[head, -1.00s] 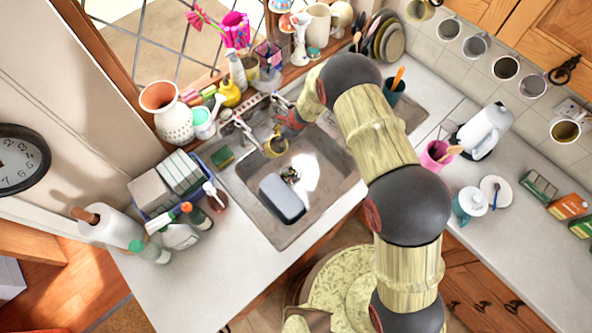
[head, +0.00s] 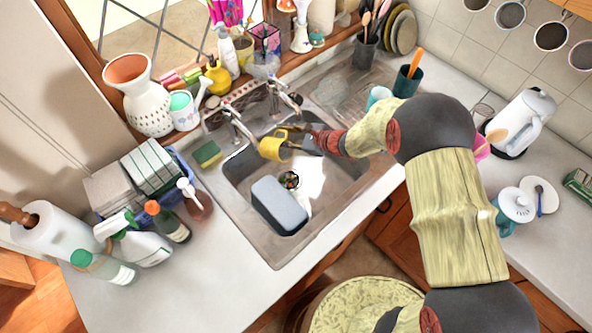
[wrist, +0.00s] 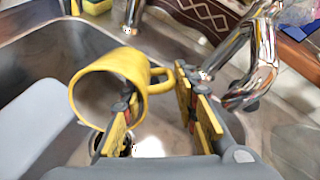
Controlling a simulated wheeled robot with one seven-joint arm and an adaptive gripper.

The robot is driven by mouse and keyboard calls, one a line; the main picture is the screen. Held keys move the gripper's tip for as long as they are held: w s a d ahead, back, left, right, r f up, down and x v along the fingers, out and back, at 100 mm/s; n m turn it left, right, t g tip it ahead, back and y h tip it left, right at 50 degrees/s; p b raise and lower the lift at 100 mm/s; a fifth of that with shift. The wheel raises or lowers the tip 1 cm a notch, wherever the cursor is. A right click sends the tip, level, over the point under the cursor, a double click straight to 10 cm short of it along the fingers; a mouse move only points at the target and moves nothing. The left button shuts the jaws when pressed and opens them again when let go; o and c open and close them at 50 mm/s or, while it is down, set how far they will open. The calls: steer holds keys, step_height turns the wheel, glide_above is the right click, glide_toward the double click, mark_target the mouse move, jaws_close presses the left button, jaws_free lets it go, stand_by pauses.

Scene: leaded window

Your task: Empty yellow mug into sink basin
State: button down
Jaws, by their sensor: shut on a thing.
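The yellow mug (head: 273,149) is over the back part of the sink basin (head: 338,190), below the taps. My gripper (head: 303,143) reaches in from the right and is shut on the mug's handle. In the wrist view the mug (wrist: 104,88) lies tipped on its side, its open mouth facing left and toward the camera. Its handle passes between the fingers of my gripper (wrist: 165,112). No contents show in the mug. Whether it touches the basin cannot be told.
A blue-grey block (head: 279,205) lies in the basin near the drain (head: 289,180). Two metal taps (head: 240,127) stand behind the mug. A kettle (head: 522,122) stands right.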

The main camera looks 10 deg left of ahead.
mark_target(288, 135)
steer(key=shift+s+d+r+y+b, duration=0.1)
steer(key=shift+d+r+y+b, duration=0.15)
steer(key=shift+r+y+b, duration=0.1)
steer(key=shift+d+r+t+y+b, duration=0.2)
steer(key=shift+t+y+b, duration=0.25)
steer(key=shift+b, duration=0.25)
steer(key=shift+s+d+r+t+y+b, duration=0.2)
steer(key=shift+s+d+t+y+b, duration=0.2)
steer(key=shift+d+y+b, duration=0.45)
steer(key=shift+s+r+b, duration=0.1)
steer(key=shift+b, duration=0.6)
steer(key=shift+r+y, duration=0.2)
steer(key=shift+y, duration=0.05)
steer(key=shift+s+d+r+t+y+b, duration=0.2)
steer(key=shift+t+y+b, duration=0.25)
steer(key=shift+b, duration=0.8)
steer(key=shift+s+d+r+y+b, duration=0.15)
steer(key=shift+d+r+y+b, duration=0.15)
steer(key=shift+r+y+b, duration=0.55)
